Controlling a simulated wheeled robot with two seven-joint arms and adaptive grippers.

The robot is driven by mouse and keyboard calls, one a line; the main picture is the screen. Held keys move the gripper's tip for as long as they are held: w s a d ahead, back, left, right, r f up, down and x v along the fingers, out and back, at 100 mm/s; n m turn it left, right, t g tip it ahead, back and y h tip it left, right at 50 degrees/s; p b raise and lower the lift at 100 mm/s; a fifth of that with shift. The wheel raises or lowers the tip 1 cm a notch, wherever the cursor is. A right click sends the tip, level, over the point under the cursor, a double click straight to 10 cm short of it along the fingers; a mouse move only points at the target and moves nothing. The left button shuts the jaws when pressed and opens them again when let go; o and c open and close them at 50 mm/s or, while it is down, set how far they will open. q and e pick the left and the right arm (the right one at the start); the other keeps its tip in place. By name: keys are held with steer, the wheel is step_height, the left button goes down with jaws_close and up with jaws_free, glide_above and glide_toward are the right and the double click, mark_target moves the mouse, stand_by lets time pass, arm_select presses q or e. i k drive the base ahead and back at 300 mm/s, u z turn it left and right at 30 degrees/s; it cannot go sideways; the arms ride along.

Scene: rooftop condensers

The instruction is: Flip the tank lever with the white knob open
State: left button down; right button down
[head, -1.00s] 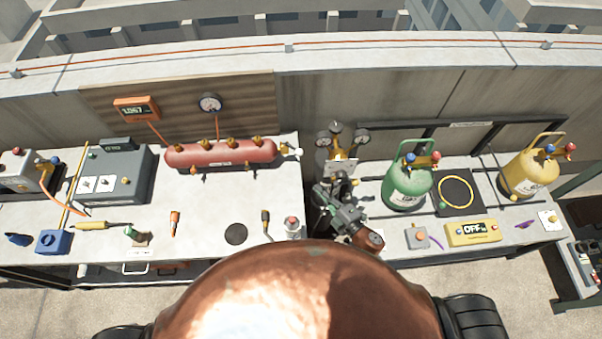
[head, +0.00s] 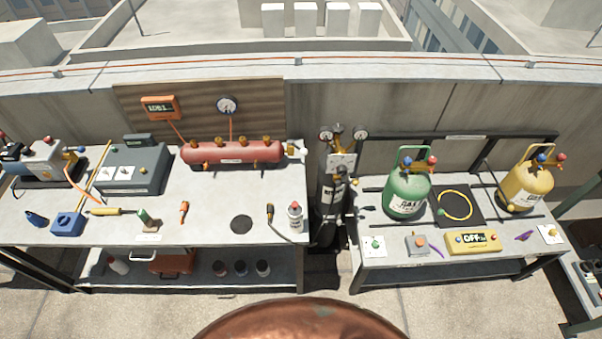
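The red horizontal tank (head: 232,153) lies at the back of the left bench, with brass fittings on top and below. A white fitting (head: 293,149) sticks out at its right end; whether it is the lever's white knob is too small to tell. The green tank (head: 405,196) and the yellow tank (head: 523,190) stand upright on the right bench. Each has a blue and a red knob on top; I make out no white knob there. A dark gas cylinder (head: 331,197) with gauges stands between the benches. Neither of my grippers is in view.
The left bench (head: 205,218) holds a grey box (head: 132,168), a white spray can (head: 295,217) and small tools.

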mark_target(304, 152)
steer(key=k, duration=1.05)
steer(key=u, duration=0.8)
steer(key=i, duration=1.45)
steer(key=z, duration=0.75)
steer(key=i, duration=0.6)
steer(key=z, duration=0.65)
